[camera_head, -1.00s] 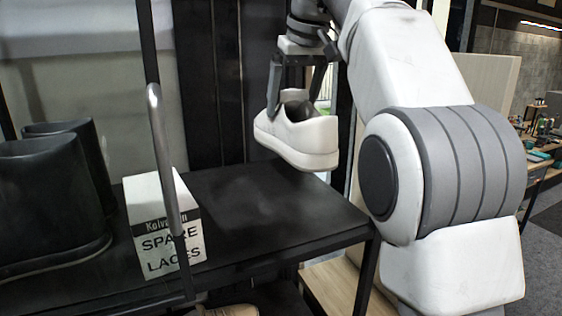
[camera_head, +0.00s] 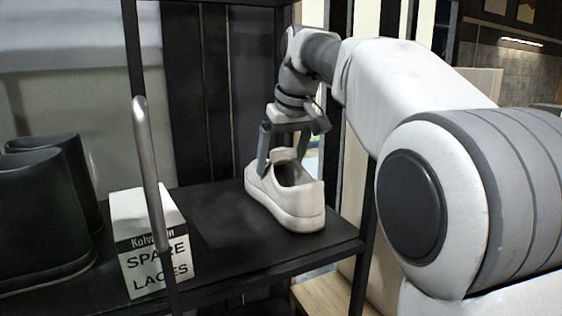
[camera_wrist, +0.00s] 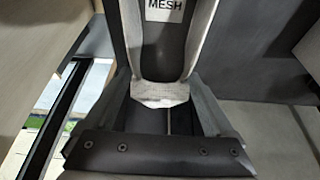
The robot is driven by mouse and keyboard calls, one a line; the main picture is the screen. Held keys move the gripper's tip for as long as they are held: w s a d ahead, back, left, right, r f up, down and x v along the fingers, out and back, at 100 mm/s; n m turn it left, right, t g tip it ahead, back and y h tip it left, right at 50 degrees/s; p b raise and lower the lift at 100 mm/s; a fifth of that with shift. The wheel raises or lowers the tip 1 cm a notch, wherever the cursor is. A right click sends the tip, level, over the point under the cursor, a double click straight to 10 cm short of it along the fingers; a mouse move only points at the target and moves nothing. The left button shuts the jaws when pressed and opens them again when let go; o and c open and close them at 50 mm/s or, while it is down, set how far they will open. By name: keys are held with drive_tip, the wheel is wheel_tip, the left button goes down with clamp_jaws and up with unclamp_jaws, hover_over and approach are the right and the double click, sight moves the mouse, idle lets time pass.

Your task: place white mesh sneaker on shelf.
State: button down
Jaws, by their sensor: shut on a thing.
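The white sneaker (camera_head: 287,197) is at the right part of the dark shelf (camera_head: 222,236) in the head view, sole down and close to or on the shelf surface. Whether the sole touches cannot be told for sure. My gripper (camera_head: 283,153) is above the sneaker and shut on its upper, with one finger outside the shoe and the other partly hidden. In the wrist view, the sneaker's inside shows a label reading MESH (camera_wrist: 165,8), with the shoe between the fingers.
A white box marked SPARE LACES (camera_head: 150,245) stands left of the sneaker, with bare shelf between. Black boots (camera_head: 45,205) stand further left. A metal post (camera_head: 150,170) rises at the shelf's front. A dark upright is behind the shelf.

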unclamp_jaws()
drive_tip(key=v, duration=0.7)
drive_tip(key=shift+r, duration=0.1)
drive_tip(key=shift+s+r, duration=0.15)
